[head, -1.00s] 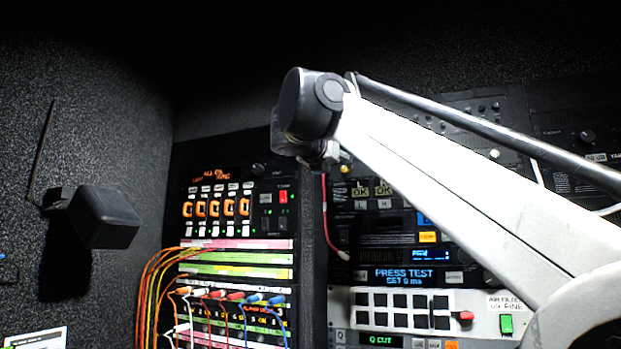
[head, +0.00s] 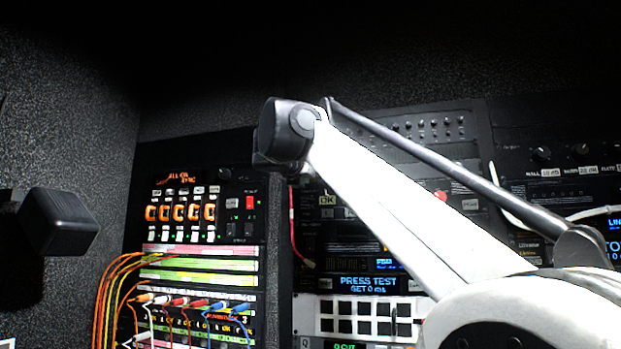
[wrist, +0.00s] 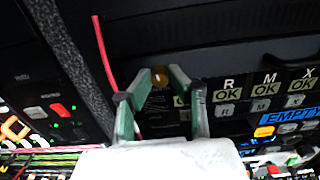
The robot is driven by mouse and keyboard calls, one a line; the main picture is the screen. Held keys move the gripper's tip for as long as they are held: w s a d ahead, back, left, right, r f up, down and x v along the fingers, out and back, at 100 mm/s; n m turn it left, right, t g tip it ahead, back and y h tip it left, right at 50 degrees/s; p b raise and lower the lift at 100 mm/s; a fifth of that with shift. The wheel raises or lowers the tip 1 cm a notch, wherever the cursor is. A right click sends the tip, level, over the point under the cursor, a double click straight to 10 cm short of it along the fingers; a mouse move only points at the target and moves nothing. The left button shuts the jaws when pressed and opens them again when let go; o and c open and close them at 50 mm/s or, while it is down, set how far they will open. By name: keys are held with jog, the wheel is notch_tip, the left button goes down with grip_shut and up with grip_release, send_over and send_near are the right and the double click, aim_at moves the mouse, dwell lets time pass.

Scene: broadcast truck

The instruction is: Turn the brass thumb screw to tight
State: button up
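The brass thumb screw (wrist: 160,76) shows in the wrist view as a small round gold knob on a dark panel. My gripper (wrist: 161,79) has its two green-and-grey fingers spread, one tip on each side of the knob. A gap seems to show between the knob and the fingers, but I cannot tell whether either tip touches it. In the head view my arm hides the fingers and the screw. The turn position of the screw is too small to read.
A red cable (wrist: 103,52) hangs just left of the fingers; it also shows in the head view (head: 294,225). Labelled "OK" buttons (wrist: 267,90) sit to the right. A patch bay (head: 200,265) with coloured cables stands left. A black box (head: 58,222) juts from the left wall.

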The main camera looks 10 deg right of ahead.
grip_shut()
jog(key=n, duration=3.4)
dwell(0.4)
jog(key=shift+m, duration=0.3)
jog(key=o, duration=0.8)
grip_release()
jog(key=shift+r, duration=0.1)
